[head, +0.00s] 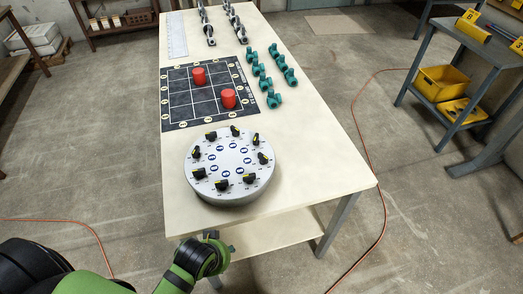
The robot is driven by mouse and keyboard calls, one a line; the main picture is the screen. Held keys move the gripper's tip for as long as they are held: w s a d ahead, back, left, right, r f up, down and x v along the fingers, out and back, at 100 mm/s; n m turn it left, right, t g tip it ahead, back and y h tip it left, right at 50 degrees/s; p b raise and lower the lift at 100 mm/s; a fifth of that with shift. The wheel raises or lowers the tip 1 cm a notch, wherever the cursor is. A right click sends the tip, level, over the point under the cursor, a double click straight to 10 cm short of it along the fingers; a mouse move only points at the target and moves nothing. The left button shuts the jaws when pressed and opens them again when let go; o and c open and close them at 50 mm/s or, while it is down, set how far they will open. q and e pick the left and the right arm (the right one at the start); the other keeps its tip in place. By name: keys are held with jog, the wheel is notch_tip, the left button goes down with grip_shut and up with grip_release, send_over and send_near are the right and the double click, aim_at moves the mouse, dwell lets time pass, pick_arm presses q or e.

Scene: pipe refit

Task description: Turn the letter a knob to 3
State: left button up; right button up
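A round grey panel (232,196) lies on the near part of the pale table. Several black knobs with yellowish marks stand in a ring near its rim, such as the near knob (222,185) and the far knob (235,131). Blue oval labels sit inside the ring; their letters and the numbers around the knobs are too small to read, so I cannot tell which knob is a. My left gripper (214,238) is at the table's near edge, below the panel and apart from it. Its fingers are small and partly hidden behind my wrist. My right gripper is out of view.
Behind the panel lies a dark grid mat (180,100) with two red cylinders (228,98). Several green pipe fittings (274,99) stand to its right, and metal fittings (240,30) farther back. A white ruler-like strip (177,35) lies at the far left. The table's near-right corner is clear.

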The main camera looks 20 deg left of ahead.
pick_arm(q)
jog(key=w+d+r+t+p, duration=0.15)
jog(key=w+r+t, duration=0.25)
jog(key=w+r, duration=0.4)
jog(key=w+d+r+t+h, duration=0.1)
jog(key=w+d+r+t, duration=0.25)
jog(key=w+r, duration=0.5)
jog(key=w+d+r+t, duration=0.2)
jog(key=w+r+t, duration=0.35)
jog(key=r, duration=0.55)
jog(key=w+d+r+m+t+h, duration=0.2)
jog(key=w+d+r+m+h, duration=0.1)
jog(key=d+r+m+h, duration=0.4)
jog(key=s+d+r+m+g+h, duration=0.3)
jog(key=d+m+g+h, duration=0.4)
jog(key=d+m+h, duration=0.4)
jog(key=m+g+y, duration=0.3)
jog(key=g+y, duration=0.9)
jog(key=y, duration=0.7)
send_over(262, 156)
notch_tip(262, 156, down, 17)
jog(key=shift+s+f+p, duration=0.1)
jog(key=shift+p, duration=0.2)
jog(key=shift+a+f, duration=0.1)
jog(key=shift+f, duration=0.25)
notch_tip(262, 156, down, 5)
jog(key=shift+r+p, duration=0.1)
jog(key=shift+p, duration=0.85)
jog(key=shift+f, duration=0.6)
